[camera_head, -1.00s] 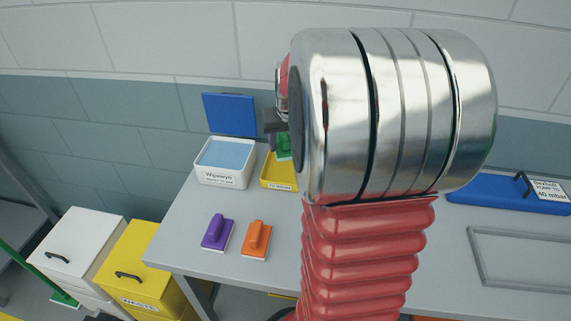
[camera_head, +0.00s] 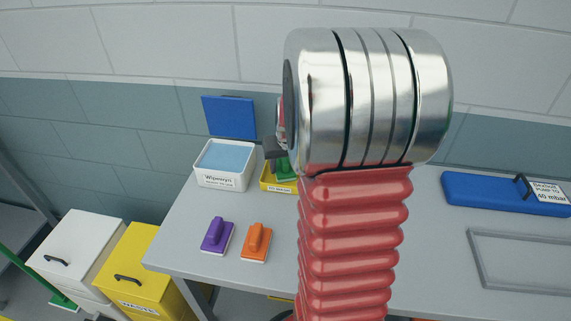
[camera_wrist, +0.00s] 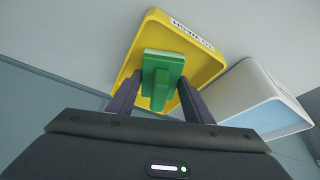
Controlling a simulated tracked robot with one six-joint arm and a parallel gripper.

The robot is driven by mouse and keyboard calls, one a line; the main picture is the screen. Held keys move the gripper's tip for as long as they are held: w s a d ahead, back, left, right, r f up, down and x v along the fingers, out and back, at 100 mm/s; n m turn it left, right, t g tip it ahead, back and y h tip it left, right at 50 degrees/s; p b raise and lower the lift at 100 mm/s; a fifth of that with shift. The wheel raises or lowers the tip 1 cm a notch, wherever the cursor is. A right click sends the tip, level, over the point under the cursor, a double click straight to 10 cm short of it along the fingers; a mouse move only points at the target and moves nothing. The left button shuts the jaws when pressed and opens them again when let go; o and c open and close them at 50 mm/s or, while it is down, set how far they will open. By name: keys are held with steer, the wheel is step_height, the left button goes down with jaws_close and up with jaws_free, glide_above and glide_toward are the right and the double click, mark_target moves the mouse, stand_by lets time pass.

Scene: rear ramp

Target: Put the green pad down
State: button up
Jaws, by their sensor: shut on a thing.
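The green pad (camera_wrist: 163,68) is between the two dark fingers of my gripper (camera_wrist: 160,95) in the wrist view, held by its raised handle. It appears in front of the inside of the yellow tray (camera_wrist: 200,66), over or in it. I cannot tell whether the pad touches the tray's floor. In the head view, the green pad (camera_head: 283,168) shows at the yellow tray (camera_head: 265,183), partly hidden behind my arm. Only a dark part of my gripper (camera_head: 272,148) shows there.
A white tub (camera_head: 222,180) with blue contents stands directly left of the yellow tray. A purple pad (camera_head: 217,236) and an orange pad (camera_head: 256,242) lie on the grey table (camera_head: 195,262) nearer the front. A blue panel (camera_head: 229,117) stands behind. A blue case (camera_head: 490,192) lies at right.

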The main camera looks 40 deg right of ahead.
steer(key=shift+f, duration=0.1)
steer(key=o, duration=1)
steer(key=v, duration=1.2)
stand_by(0.4)
